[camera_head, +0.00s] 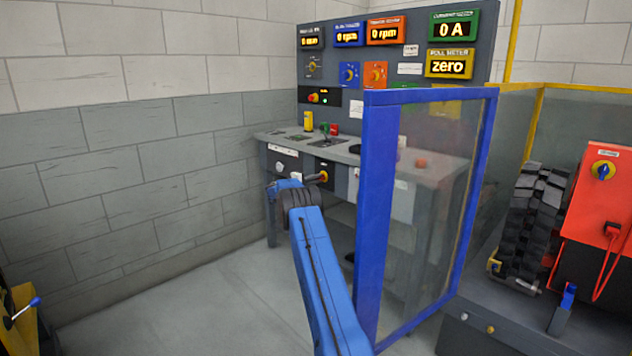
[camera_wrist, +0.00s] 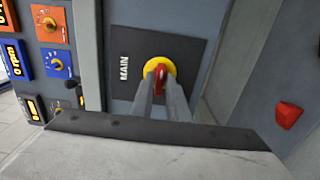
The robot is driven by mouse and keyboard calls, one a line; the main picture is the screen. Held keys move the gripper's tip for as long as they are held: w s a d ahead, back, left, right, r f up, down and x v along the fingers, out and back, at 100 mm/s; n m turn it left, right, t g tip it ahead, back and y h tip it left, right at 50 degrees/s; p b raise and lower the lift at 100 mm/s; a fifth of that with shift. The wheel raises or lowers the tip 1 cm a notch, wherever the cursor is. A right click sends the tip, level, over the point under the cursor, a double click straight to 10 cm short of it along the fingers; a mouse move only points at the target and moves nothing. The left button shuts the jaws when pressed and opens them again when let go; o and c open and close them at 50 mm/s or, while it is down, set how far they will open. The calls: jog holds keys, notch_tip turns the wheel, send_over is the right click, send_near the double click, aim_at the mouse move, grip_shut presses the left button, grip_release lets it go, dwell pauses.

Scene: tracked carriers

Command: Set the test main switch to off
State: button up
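The main switch is a red handle on a yellow disc (camera_wrist: 160,70), set on a dark square plate marked MAIN. The wrist view shows it turned on its side, and the red handle points up and down in that picture. My gripper (camera_wrist: 161,86) has its two grey fingers at the switch, one on each side of the red handle, with only a narrow gap between them; they appear closed on it. In the head view my gripper (camera_head: 314,179) is at the bench front under the worktop, and the switch (camera_head: 324,177) shows partly behind it.
A blue-framed clear screen (camera_head: 375,220) stands just right of my arm. The console panel (camera_head: 420,60) rises behind the bench. A red box (camera_head: 603,200) is at the right. Floor is free at the left.

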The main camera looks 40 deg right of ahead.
grip_shut()
jog(key=shift+n, duration=0.4)
jog(key=shift+a+f+n, duration=0.1)
jog(key=shift+f+n, duration=0.05)
jog(key=shift+n, duration=8.35)
